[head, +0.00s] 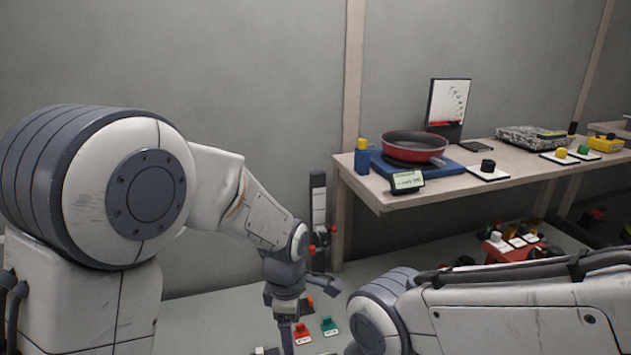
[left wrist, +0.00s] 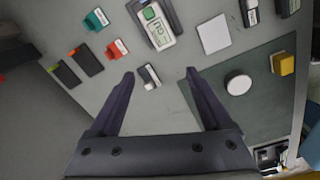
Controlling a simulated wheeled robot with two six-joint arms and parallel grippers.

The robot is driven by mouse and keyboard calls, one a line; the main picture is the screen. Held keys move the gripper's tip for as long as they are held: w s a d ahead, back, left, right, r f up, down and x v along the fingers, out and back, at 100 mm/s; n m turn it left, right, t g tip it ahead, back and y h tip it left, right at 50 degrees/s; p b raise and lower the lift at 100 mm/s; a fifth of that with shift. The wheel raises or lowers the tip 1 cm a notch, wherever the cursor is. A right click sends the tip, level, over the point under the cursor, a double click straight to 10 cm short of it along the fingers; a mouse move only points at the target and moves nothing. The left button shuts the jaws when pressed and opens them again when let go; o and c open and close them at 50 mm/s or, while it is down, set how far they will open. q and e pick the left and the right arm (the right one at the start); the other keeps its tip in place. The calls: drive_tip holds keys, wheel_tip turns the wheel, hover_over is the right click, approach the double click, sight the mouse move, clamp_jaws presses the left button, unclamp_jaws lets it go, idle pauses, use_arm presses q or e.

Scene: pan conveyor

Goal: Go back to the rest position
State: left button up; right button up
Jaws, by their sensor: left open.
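My left gripper (head: 286,330) points down in the head view, low in the picture near the middle, and its tips run towards the bottom edge. In the left wrist view my left gripper (left wrist: 160,73) is open with its two dark fingers well apart. A small white-and-dark item (left wrist: 149,76) shows in the gap between the fingertips; it appears to lie on the surface beyond, and nothing is gripped. My right arm comes in from the right in the head view, but its gripper is not visible.
A red pan (head: 414,146) sits on a blue base on the table (head: 520,165) at the right. In the wrist view, a display device (left wrist: 156,27), a white square (left wrist: 213,34), a white disc (left wrist: 238,83) and a yellow block (left wrist: 283,64) lie on the grey surface.

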use_arm(q)
drive_tip(key=s+a+m+t, duration=0.1)
drive_tip(key=s+a+m, duration=0.2)
drive_tip(key=a+m, duration=0.5)
drive_tip(key=s+a+m+t, duration=0.1)
drive_tip(key=s+a+m, duration=0.35)
drive_tip(key=m, duration=0.45)
drive_tip(key=s+d+r+m+g, duration=0.1)
drive_tip(key=s+d+r+m, duration=0.2)
drive_tip(key=s+d, duration=0.3)
drive_tip(key=s+d+r+m+g, duration=0.1)
drive_tip(key=s+d+r+m, duration=0.2)
drive_tip(key=s+d, duration=0.3)
drive_tip(key=shift+s+d+m+g+h, duration=0.2)
drive_tip(key=shift+s+m+g+h, duration=0.15)
drive_tip(key=shift+m, duration=0.35)
drive_tip(key=shift+r, duration=0.1)
